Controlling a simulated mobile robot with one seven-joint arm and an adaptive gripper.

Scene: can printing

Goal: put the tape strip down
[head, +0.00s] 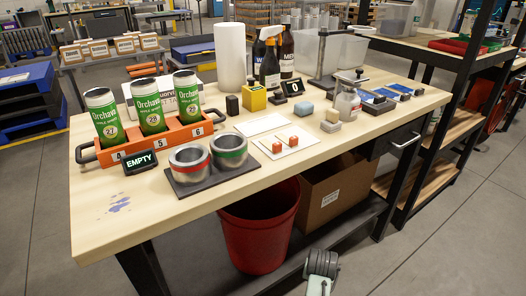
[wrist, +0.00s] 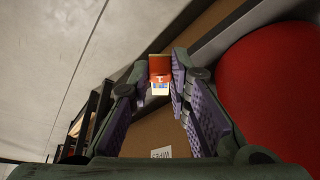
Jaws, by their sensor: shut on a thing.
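My gripper (wrist: 160,76) is shut on a small piece at its fingertips, which I take to be the tape strip (wrist: 159,66). The piece is red-orange at the top with a pale lower part carrying a small marking; its far side is hidden. In the head view, part of my arm's end (head: 321,264) shows low at the bottom edge, in front of the table and below its top. The held piece cannot be made out there. On the worktable (head: 130,215), a white card (head: 290,149) bears two small red-orange blocks (head: 277,147).
A red bin (head: 258,235) and a cardboard box (head: 335,190) stand under the table; both are close to my gripper in the wrist view. An orange crate (head: 170,136) holds green cans.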

